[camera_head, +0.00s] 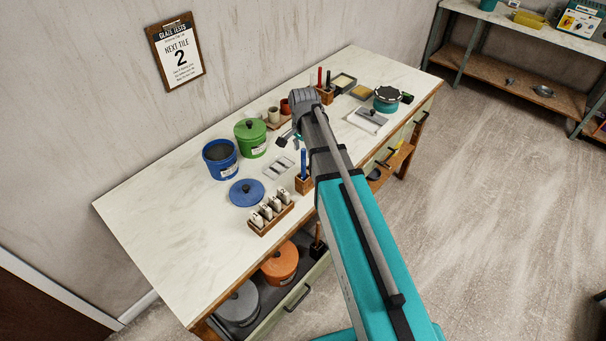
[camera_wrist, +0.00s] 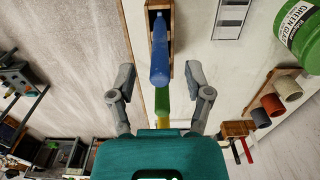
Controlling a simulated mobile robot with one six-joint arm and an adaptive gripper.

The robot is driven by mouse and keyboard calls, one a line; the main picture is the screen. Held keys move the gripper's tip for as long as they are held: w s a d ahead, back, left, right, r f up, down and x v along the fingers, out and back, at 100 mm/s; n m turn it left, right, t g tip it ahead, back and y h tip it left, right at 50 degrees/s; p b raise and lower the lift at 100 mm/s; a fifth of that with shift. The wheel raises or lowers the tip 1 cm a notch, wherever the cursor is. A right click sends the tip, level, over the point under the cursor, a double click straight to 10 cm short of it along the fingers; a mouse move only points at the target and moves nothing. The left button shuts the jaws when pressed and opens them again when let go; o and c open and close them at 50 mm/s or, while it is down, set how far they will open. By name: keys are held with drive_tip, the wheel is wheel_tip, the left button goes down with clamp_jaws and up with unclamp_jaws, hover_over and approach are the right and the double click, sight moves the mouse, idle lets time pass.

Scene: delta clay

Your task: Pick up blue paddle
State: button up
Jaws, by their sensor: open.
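The blue paddle (camera_head: 303,163) stands upright in a small wooden holder (camera_head: 305,186) on the workbench, close beside my arm. In the wrist view, the blue paddle (camera_wrist: 159,50) shows in its wooden holder (camera_wrist: 153,5), its near end pointing toward my gripper (camera_wrist: 159,74). The two fingers are spread wide, one on each side of the paddle's line, with nothing held. Whether the fingertips are level with the paddle is hard to tell. In the head view my arm hides most of the gripper.
A blue jar (camera_head: 220,160), its blue lid (camera_head: 246,193), a green jar (camera_head: 251,138) and a rack of labelled tiles (camera_head: 270,214) stand nearby. The bench's left end is clear.

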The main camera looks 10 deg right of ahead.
drive_tip(key=shift+f+b, duration=0.35)
drive_tip(key=shift+f, duration=0.25)
clamp_jaws()
idle(0.3)
